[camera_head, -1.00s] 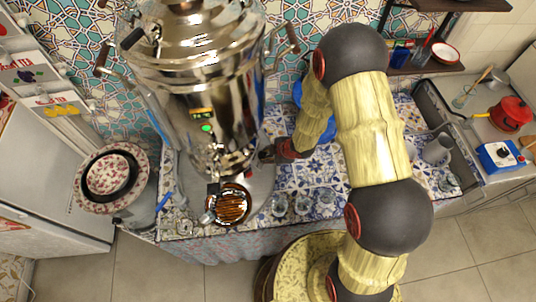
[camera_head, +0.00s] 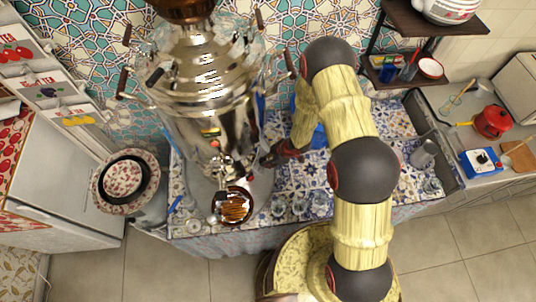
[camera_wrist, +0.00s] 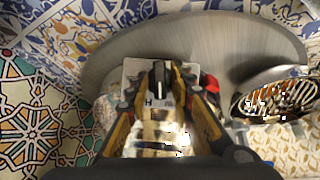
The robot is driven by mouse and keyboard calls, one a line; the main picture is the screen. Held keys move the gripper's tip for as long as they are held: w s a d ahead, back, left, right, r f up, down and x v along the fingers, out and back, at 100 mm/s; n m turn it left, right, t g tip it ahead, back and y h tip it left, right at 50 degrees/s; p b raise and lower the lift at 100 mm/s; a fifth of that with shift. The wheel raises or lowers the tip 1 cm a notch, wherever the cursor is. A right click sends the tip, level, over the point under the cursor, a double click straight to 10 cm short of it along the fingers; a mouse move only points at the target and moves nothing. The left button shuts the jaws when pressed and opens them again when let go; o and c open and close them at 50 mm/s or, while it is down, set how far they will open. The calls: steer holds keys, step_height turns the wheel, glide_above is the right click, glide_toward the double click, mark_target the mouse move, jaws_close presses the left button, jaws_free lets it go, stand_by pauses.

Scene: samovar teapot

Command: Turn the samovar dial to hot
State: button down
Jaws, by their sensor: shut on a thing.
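The tall silver samovar (camera_head: 212,105) stands on the tiled counter at centre left in the head view. A small orange and green lit panel (camera_head: 210,138) shows low on its body. In the wrist view, a black dial (camera_wrist: 160,78) with a white mark sits on a pale plate, with a letter H beside it. My gripper (camera_wrist: 162,92) has its fingers on both sides of the dial and is closed on it. In the head view, my gripper (camera_head: 267,158) is at the samovar's lower right side, where the dial cannot be made out.
Several small glasses (camera_head: 300,206) stand along the counter's front edge. Patterned bowls (camera_head: 124,182) are at left. Shelves and a sink area lie at right, with a red pot (camera_head: 492,121).

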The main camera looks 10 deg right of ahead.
steer(key=m+p, duration=0.1)
steer(key=p, duration=0.2)
steer(key=m+g+p, duration=0.1)
steer(key=m+p, duration=0.1)
steer(key=p, duration=0.2)
steer(key=shift+w+r+g+y, duration=0.1)
steer(key=shift+r+g+y, duration=0.1)
steer(key=shift+g+y, duration=0.1)
steer(key=shift+w+d+f+m+g+y+p, duration=0.15)
steer(key=shift+m+g+y+p, duration=0.1)
steer(key=shift+m+p, duration=0.45)
steer(key=shift+s+a+f+m+g+y+p, duration=0.1)
steer(key=shift+m+g+y+p, duration=0.15)
steer(key=shift+m+p, duration=0.4)
steer(key=shift+w, duration=0.1)
steer(key=c, duration=1.8)
jaws_free()
steer(key=shift+c, duration=0.2)
steer(key=shift+d+r, duration=0.1)
steer(key=v, duration=1.1)
steer(key=shift+d+r, duration=0.25)
steer(key=shift+r, duration=0.05)
